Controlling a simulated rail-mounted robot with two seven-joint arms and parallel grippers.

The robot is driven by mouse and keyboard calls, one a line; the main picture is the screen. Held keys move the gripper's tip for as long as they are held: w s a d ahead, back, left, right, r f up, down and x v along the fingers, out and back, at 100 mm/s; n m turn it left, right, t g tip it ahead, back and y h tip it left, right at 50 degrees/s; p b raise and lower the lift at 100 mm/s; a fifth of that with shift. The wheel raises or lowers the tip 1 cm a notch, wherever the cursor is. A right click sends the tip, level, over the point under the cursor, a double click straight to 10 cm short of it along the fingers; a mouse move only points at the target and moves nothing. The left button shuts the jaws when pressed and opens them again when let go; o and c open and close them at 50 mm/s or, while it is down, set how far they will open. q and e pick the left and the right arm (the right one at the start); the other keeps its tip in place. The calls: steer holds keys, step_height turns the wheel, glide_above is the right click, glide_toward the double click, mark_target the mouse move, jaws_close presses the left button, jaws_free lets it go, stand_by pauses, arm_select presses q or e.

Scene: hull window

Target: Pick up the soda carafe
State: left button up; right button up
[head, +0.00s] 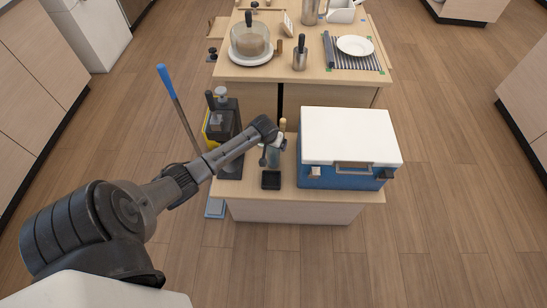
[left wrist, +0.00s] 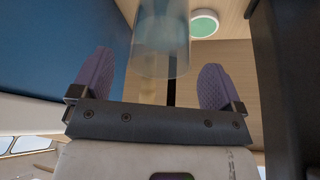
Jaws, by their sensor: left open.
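The soda carafe appears to be the clear, bluish glass cylinder (left wrist: 160,45) in the left wrist view. It stands between the purple finger pads of my left gripper (left wrist: 156,80), with visible gaps on both sides. The gripper is open and not closed on it. In the head view, my left gripper (head: 275,149) is over the low wooden cabinet, left of the cooler. My arm's end largely hides the carafe there, and only a bit of glass (head: 273,158) shows. My right gripper is not in view.
A blue cooler with a white lid (head: 350,140) stands close right of the gripper. A black and yellow device (head: 222,125) stands to its left. A small black tray (head: 271,180) lies in front. A blue-handled pole (head: 175,105) leans at left. A table (head: 310,76) with dishes stands behind.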

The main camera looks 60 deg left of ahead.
arm_select(q)
steer(key=b+x, duration=0.1)
steer(key=x, duration=0.2)
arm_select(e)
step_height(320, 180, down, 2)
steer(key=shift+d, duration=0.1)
arm_select(q)
steer(key=shift+r, duration=0.1)
steer(key=shift+c, duration=0.2)
steer(key=c, duration=1.6)
